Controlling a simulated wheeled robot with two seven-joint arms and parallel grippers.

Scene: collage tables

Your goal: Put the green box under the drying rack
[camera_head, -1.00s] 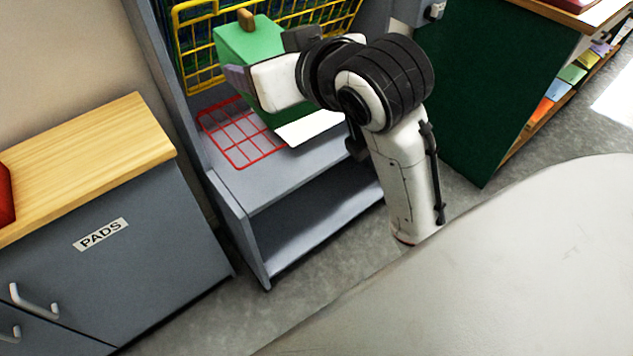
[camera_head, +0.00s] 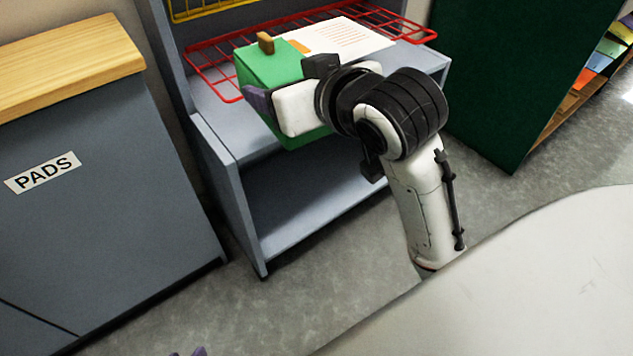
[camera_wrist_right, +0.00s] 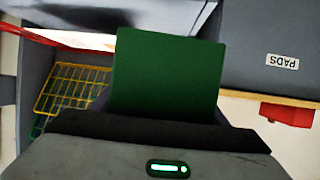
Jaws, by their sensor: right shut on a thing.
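The green box (camera_head: 270,68), with a small wooden knob on top, is held in my right gripper (camera_head: 262,100) in front of the grey shelf unit. The box fills the middle of the right wrist view (camera_wrist_right: 165,75); the gripper hides part of it in the head view. The red wire drying rack (camera_head: 205,68) lies level across the unit behind the box, with a white printed sheet (camera_head: 345,38) on it. A purple tip, apparently of my left gripper (camera_head: 190,352), shows at the bottom edge; its opening is hidden.
The grey shelf unit (camera_head: 225,190) has an open, empty-looking lower compartment. A PADS cabinet (camera_head: 100,200) with a wooden top stands at left. A dark green panel (camera_head: 510,80) stands at right. Yellow wire baskets (camera_wrist_right: 75,90) show in the wrist view.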

